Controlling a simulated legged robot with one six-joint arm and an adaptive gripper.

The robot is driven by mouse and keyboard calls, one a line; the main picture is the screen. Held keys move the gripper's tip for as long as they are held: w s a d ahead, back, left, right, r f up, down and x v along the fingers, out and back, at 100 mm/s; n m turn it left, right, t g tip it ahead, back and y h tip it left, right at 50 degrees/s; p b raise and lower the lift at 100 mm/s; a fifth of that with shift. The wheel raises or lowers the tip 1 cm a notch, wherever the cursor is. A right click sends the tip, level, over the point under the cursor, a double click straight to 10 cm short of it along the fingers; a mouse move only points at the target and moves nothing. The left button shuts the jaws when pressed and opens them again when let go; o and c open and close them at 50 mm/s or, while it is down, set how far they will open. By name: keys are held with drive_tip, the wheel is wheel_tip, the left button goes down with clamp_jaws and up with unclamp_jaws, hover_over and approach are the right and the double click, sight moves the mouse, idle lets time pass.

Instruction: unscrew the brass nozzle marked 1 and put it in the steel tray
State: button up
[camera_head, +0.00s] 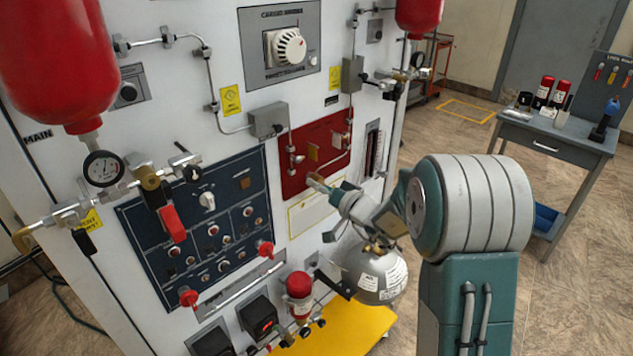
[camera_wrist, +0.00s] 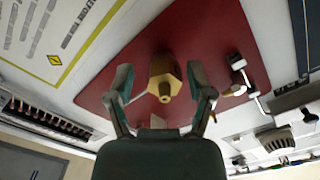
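A brass nozzle (camera_wrist: 164,78) with a hex-shaped body stands out from the red panel (camera_wrist: 225,45) in the wrist view. No number on it is legible. My gripper (camera_wrist: 163,85) is open, with one finger on each side of the nozzle and a visible gap at both sides. In the head view my gripper (camera_head: 320,183) is at the lower part of the red panel (camera_head: 297,181); I cannot make out the nozzle by the fingertips there. I cannot identify a steel tray in either view.
White pipe fittings (camera_wrist: 238,78) stand beside the nozzle. A grey table (camera_head: 560,138) with bottles stands at the right. The floor between is clear.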

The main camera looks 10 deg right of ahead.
drive_tip(key=shift+d+r, duration=0.1)
drive_tip(key=shift+r, duration=0.2)
drive_tip(key=shift+s+d+m, duration=0.55)
drive_tip(key=shift+s+m, duration=0.2)
drive_tip(key=shift+m, duration=0.1)
drive_tip(key=shift+s+d+m, duration=0.5)
drive_tip(key=shift+s+m, duration=0.25)
drive_tip(key=shift+m, duration=0.1)
drive_tip(key=shift+m, duration=1.7)
drive_tip(key=m, duration=0.3)
drive_tip(key=shift+m, duration=0.3)
